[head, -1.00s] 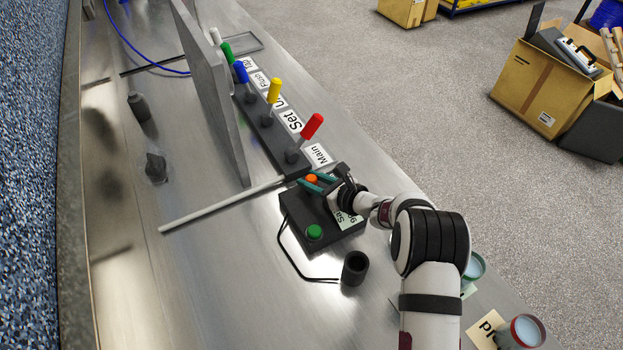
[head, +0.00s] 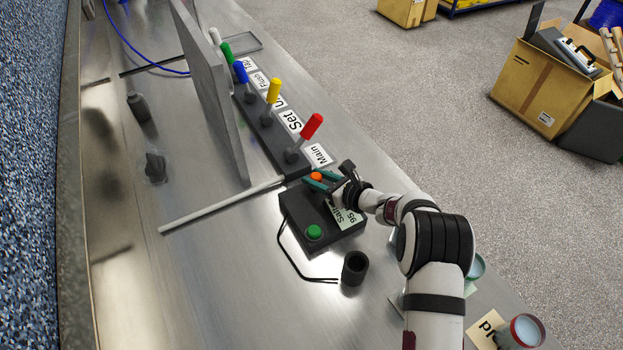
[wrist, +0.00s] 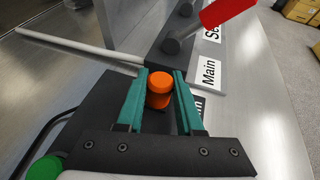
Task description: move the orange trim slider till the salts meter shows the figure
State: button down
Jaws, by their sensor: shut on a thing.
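The orange trim slider (head: 316,176) is a small round knob near the far end of the dark meter box (head: 301,212). My gripper (head: 320,181) is shut on it, with a teal finger on each side. In the wrist view the orange knob (wrist: 159,88) sits between the fingers (wrist: 160,95). The salts meter's pale label or display (head: 347,217) is partly behind my wrist, and a "95" and part of "Salts" show sideways. A green button (head: 314,232) is on the box's near end.
A row of levers stands beyond the box; the red one (head: 312,125), by the "Main" label (head: 318,156), is nearest. A white rod (head: 215,206) lies left of the box. A black cup (head: 355,267) stands close in front.

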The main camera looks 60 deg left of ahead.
jog(key=shift+w, duration=0.45)
jog(key=c, duration=0.5)
grip_release()
jog(key=shift+c, duration=0.2)
jog(key=v, duration=1.5)
jog(key=shift+d, duration=0.35)
jog(key=shift+w+r, duration=0.1)
jog(key=shift+r, duration=0.05)
jog(key=s+d+r+n+h, duration=0.2)
jog(key=d+r+n, duration=0.2)
jog(key=d+r, duration=0.6)
jog(key=s+d+n+t+h, duration=0.1)
jog(key=s+d+h, duration=0.3)
jog(key=d, duration=1.1)
jog(key=s+d+n+t+h, duration=0.2)
jog(key=s+d+n+h, duration=0.2)
jog(key=s+d, duration=0.5)
jog(key=d+r+h, duration=0.1)
jog(key=d, duration=0.5)
